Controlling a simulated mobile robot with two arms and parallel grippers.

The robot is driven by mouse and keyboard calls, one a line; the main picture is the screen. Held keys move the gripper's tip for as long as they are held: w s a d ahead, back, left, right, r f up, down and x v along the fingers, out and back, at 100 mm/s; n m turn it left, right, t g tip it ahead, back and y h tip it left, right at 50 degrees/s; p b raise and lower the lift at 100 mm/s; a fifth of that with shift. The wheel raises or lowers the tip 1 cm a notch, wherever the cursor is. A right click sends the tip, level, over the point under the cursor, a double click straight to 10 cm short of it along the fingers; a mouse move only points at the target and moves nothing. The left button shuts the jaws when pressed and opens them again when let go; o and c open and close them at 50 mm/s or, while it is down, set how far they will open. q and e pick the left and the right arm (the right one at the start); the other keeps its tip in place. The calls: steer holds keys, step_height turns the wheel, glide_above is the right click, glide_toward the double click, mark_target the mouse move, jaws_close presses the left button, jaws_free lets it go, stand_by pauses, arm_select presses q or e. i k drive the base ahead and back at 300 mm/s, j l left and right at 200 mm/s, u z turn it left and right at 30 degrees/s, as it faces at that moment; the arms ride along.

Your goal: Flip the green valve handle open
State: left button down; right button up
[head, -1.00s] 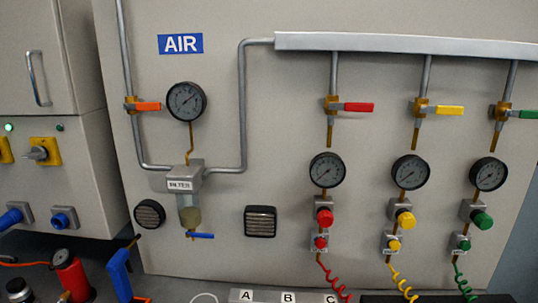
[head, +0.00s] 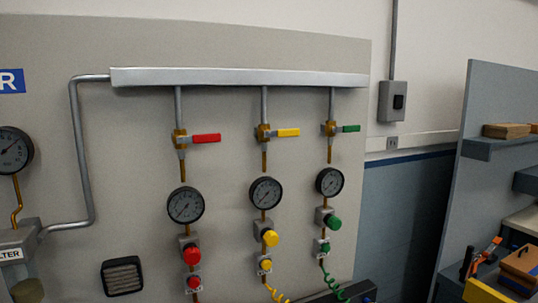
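The green valve handle (head: 351,128) points right, level, from its brass valve on the rightmost drop pipe (head: 332,104) under the silver manifold. It lies crosswise to the vertical pipe. Below it are a round gauge (head: 330,181), a green regulator knob (head: 333,222) and a smaller green knob (head: 326,248). Neither of my grippers is in the head view.
The red handle (head: 207,138) and yellow handle (head: 288,133) also point right on neighbouring valves. The silver manifold (head: 235,78) runs above them. A grey switch box (head: 393,101) and a shelf unit (head: 490,149) stand to the right.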

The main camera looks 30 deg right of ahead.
mark_target(355, 128)
steer(key=z, duration=1.3)
